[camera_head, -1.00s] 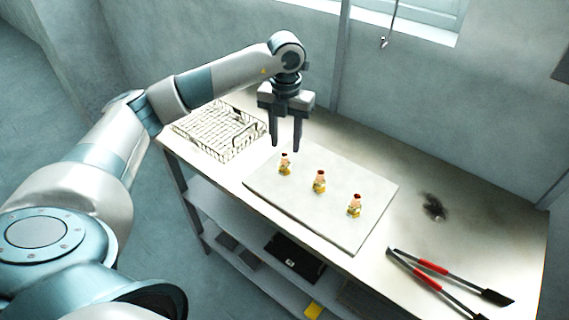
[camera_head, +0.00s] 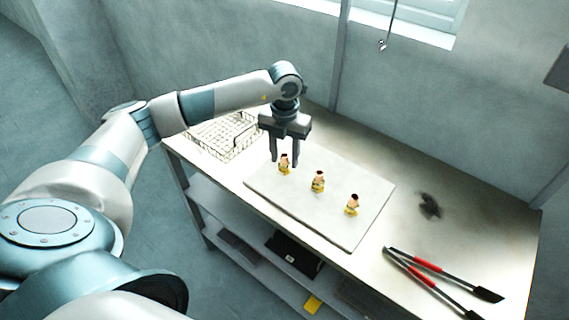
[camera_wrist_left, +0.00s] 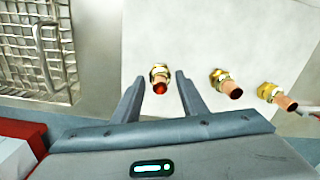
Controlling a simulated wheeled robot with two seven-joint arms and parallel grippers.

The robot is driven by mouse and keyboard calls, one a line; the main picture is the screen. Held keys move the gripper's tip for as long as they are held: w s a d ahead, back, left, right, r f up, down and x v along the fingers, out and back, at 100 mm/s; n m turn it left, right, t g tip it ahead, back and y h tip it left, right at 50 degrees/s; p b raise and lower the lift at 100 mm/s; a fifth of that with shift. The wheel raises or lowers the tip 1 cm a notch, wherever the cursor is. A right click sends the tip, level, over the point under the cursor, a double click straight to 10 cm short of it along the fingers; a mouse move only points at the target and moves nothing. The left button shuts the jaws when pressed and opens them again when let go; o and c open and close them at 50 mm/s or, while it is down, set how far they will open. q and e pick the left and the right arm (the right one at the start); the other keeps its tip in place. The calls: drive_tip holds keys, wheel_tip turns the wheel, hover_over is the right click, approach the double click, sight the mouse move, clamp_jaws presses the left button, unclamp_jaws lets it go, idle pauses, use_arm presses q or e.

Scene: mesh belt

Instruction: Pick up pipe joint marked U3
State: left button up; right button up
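Three brass and copper pipe joints stand in a row on a pale board (camera_head: 330,232). The left joint (camera_head: 284,164) is just below my left gripper (camera_head: 285,161), and it also shows in the left wrist view (camera_wrist_left: 160,78). The middle joint (camera_head: 318,181) and the right joint (camera_head: 352,204) stand apart from it. My left gripper is open, pointing down, and in the wrist view its fingers lie on either side of the left joint. I cannot read any marking, so I cannot tell which is U3. My right gripper is not in view.
A wire mesh basket (camera_head: 222,135) stands at the table's left end. Red-handled long tools (camera_head: 428,266) lie at the right, and a dark smudge (camera_head: 430,206) marks the table behind them. A lower shelf holds a dark item (camera_head: 294,253).

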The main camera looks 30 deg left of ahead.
sight(285, 155)
use_arm(q)
clamp_jaws()
idle(0.3)
drive_tip(key=shift+r, duration=0.15)
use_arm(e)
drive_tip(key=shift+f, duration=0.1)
